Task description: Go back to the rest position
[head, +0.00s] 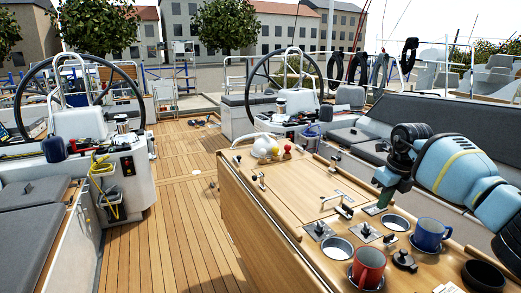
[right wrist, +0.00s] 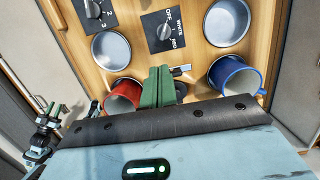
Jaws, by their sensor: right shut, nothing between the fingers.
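My right gripper (head: 376,209) hangs over the wooden cockpit table (head: 300,187), with its arm coming in from the right. In the right wrist view its green fingers (right wrist: 158,87) are pressed together with nothing between them. A red mug (head: 369,264) and a blue mug (head: 428,236) stand in round holders nearby. In the right wrist view, the red mug (right wrist: 122,97) is left of the fingers and the blue mug (right wrist: 238,78) right of them. What looks like my left gripper (right wrist: 56,111) shows small at the left of that view; its jaw state is unclear. The head view does not show it.
White and red items (head: 267,147) sit at the table's far end. Two steering wheels stand beyond. The deck (head: 180,220) left of the table is clear.

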